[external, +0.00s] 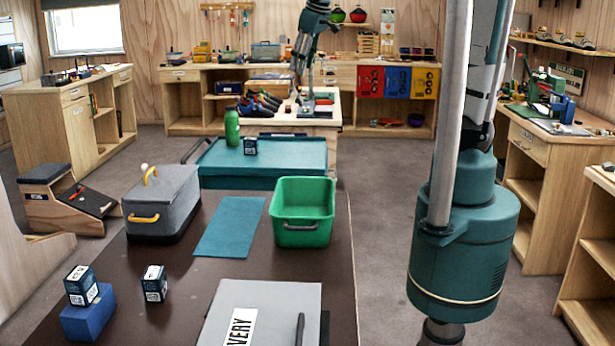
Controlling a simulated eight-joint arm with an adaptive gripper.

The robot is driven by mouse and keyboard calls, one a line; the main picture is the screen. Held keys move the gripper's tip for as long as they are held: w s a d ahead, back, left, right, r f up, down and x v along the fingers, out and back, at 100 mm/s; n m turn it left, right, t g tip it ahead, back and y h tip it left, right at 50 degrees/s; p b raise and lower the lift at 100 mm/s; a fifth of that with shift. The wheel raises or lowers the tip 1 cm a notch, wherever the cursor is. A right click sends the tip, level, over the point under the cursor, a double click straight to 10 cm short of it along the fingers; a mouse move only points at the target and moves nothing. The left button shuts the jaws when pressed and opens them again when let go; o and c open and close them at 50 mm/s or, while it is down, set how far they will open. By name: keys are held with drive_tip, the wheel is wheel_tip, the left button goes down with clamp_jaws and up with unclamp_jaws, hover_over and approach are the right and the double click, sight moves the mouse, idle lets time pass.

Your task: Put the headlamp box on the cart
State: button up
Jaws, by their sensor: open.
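Several small dark blue boxes with white labels look alike, and I cannot tell which is the headlamp box. One box (81,286) sits on a blue block (88,315) at the front left of the dark table. Another box (154,283) stands directly on the table to its right. A third box (250,146) stands on the teal top of the cart (292,155), beside a green bottle (232,127). The cart is beyond the table's far edge and has a dark handle at its left. My gripper is out of view; only parts of my arm show at the right.
The dark table (185,322) also holds a grey case (160,205) with yellow handles, a flat teal mat (230,226), an open green bin (303,212) and a grey folder (262,305). The case, mat and bin lie between the front boxes and the cart.

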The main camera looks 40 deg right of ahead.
drive_tip(key=s+f+m+t, duration=0.1)
drive_tip(key=s+f+m, duration=0.1)
drive_tip(key=s, duration=1)
drive_tip(key=s+f+m+t, duration=0.1)
drive_tip(key=s+f, duration=0.3)
drive_tip(key=s, duration=0.9)
drive_tip(key=shift+d+m+t, duration=0.35)
drive_tip(key=shift+m+t, duration=0.05)
drive_tip(key=shift+t, duration=0.1)
drive_tip(key=shift+f, duration=0.15)
wheel_tip(320, 180, down, 5)
drive_tip(key=b, duration=0.4)
drive_tip(key=shift+r+b, duration=0.2)
drive_tip(key=shift+b, duration=0.2)
